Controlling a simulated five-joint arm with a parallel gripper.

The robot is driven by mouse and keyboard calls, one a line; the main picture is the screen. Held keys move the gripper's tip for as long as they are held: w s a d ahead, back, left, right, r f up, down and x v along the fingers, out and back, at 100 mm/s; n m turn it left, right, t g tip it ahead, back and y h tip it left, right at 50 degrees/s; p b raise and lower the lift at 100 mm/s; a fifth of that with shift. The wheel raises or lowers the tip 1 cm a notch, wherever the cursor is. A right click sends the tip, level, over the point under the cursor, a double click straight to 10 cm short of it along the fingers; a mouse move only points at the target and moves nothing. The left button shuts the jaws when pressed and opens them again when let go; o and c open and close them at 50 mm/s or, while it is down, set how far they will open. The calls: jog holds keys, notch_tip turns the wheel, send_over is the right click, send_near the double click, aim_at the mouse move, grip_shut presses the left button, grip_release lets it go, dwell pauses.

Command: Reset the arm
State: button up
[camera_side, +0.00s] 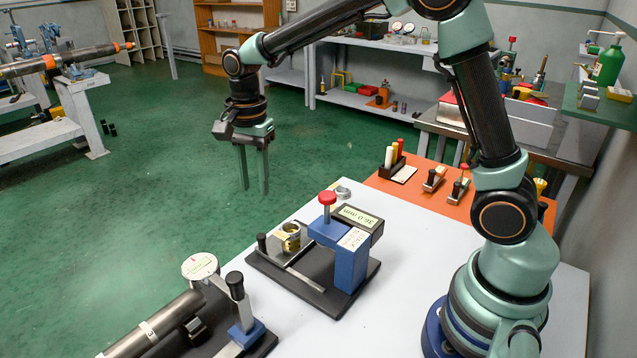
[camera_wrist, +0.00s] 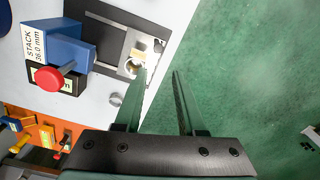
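My gripper (camera_side: 254,190) hangs from my raised arm in the side view, pointing down. It appears beyond the far left edge of the white table (camera_side: 400,315), over the green floor. In the wrist view the two fingers of my gripper (camera_wrist: 160,73) are apart with nothing between them. A blue measuring stand (camera_side: 350,262) with a red knob and a 36.0 mm display stands on a black base on the table, apart from my gripper. It also shows at upper left in the wrist view (camera_wrist: 70,50). A brass ring (camera_side: 289,237) sits on that base.
A dial gauge (camera_side: 200,266) and a grey pipe (camera_side: 155,325) are at the table's front left. A small metal ring (camera_side: 342,192) lies near the far edge. An orange mat (camera_side: 425,195) holds small tools. Open floor (camera_side: 120,210) lies left of the table.

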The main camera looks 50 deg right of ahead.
jog(key=s+d+r+n+t, duration=0.1)
jog(key=s+r+n, duration=0.1)
jog(key=s+n, duration=0.2)
jog(key=s+d+r+n+t, duration=0.2)
jog(key=s+r+n, duration=0.1)
jog(key=s+n, duration=0.1)
jog(key=s+d+r+n+t, duration=0.2)
jog(key=s+r+n, duration=0.1)
jog(key=s+n, duration=0.2)
jog(key=shift+s+d, duration=0.15)
jog(key=shift+s, duration=0.55)
jog(key=shift+s+d+f+n, duration=0.2)
jog(key=shift+s+n, duration=0.4)
jog(key=shift+n, duration=0.2)
